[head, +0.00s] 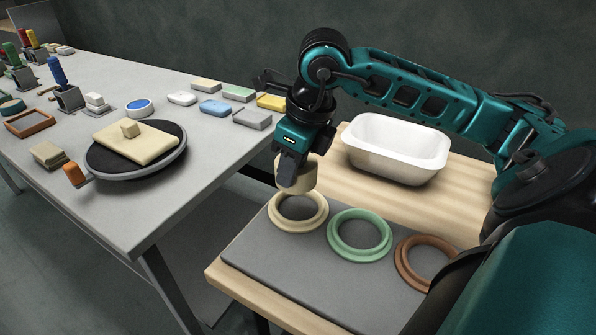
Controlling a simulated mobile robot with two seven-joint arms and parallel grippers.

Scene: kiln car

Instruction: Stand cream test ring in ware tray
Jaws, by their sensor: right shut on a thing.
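My left gripper is not in view.
The grey slab (275,258) also bears a green ring (335,248) and a brown ring (403,277), partly behind my arm. A grey table (150,215) at left holds a dark turntable (120,172) with a cream slab, plus several small blocks. A gap separates the two tables.

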